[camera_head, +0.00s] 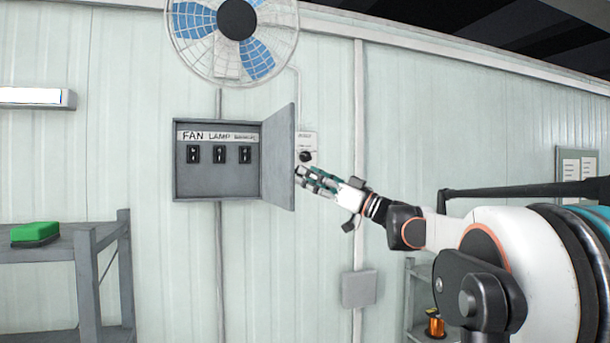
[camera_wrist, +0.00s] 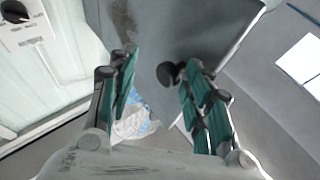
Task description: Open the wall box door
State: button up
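The grey wall box (camera_head: 218,115) hangs on the wall in the head view. Its door (camera_head: 280,160) is hinged on the right and stands swung out, so the inside shows a label strip and three black switches. My gripper (camera_head: 302,177) is at the door's free edge, on its right side. In the wrist view the gripper (camera_wrist: 158,66) has its fingers spread apart, with the grey door (camera_wrist: 203,28) beyond them. A dark round knob (camera_wrist: 168,74) shows by the right finger; I cannot tell if they touch.
A small control with a black knob (camera_head: 306,156) is on the wall just behind the door. A fan (camera_head: 237,30) hangs above the box. A grey shelf (camera_head: 60,262) with a green-topped block (camera_head: 35,233) stands at the left. A small grey box (camera_head: 359,289) is lower on the wall.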

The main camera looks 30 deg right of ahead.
jog(key=v, duration=1)
jog(key=shift+s+a+r, duration=0.2)
jog(key=shift+r, duration=0.1)
